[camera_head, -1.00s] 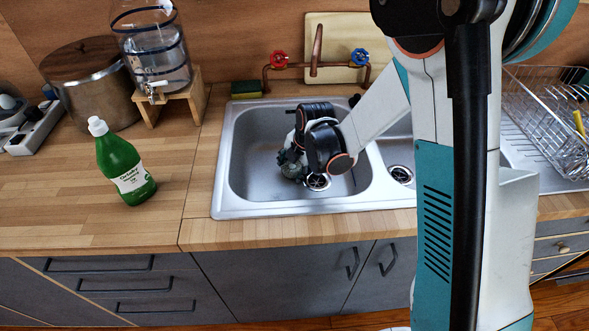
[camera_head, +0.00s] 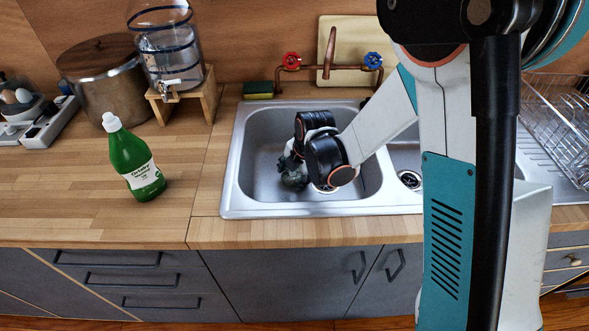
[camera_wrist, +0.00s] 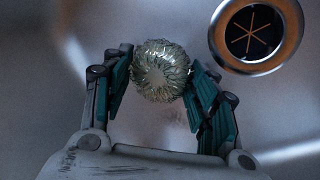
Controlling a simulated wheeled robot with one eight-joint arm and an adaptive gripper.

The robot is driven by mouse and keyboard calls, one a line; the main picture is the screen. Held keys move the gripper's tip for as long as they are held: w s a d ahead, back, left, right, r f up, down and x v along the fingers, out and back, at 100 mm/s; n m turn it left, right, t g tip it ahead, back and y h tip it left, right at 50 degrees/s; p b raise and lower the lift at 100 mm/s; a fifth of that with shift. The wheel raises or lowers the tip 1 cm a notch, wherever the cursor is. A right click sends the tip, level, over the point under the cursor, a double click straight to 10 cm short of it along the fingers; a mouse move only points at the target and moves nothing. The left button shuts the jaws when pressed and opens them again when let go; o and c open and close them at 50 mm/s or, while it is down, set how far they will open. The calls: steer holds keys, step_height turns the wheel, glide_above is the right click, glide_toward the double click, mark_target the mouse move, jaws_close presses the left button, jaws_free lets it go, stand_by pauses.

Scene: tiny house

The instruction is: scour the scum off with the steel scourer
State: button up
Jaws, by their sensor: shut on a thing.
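The steel scourer (camera_wrist: 161,70) is a round ball of shiny wire. In the wrist view it sits between the two teal fingers of my gripper (camera_wrist: 160,84), which is shut on it. In the head view the scourer (camera_head: 294,177) shows small and dark, low in the left basin of the sink (camera_head: 262,190). My arm reaches into that basin from the right. Whether the scourer touches the basin floor I cannot tell. I can make out no distinct scum; the basin floor looks grey with soft shading. The drain (camera_wrist: 255,35) lies just right of the scourer in the wrist view.
A red-and-blue-handled tap (camera_head: 330,67) stands behind the sink, with a sponge (camera_head: 258,90) at its left. A green bottle (camera_head: 134,163) stands on the counter at left. A water dispenser (camera_head: 168,50) and a pot (camera_head: 104,80) stand behind it. A wire dish rack (camera_head: 560,120) is at right.

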steer(key=shift+s+a+f, duration=0.1)
steer(key=shift+s, duration=3.5)
steer(key=shift+a, duration=1.4)
steer(key=shift+w, duration=0.1)
steer(key=shift+w+d+r+p, duration=0.2)
steer(key=shift+w+d+r, duration=0.25)
steer(key=shift+w, duration=0.3)
steer(key=shift+w+d+r+p, duration=0.3)
steer(key=shift+w+d, duration=0.25)
steer(key=shift+w, duration=0.2)
steer(key=shift+w+d+r+p, duration=0.15)
steer(key=shift+w+d+r, duration=0.3)
steer(key=shift+w, duration=0.3)
step_height(320, 180, up, 18)
steer(key=p, duration=1.2)
steer(key=shift+f, duration=0.1)
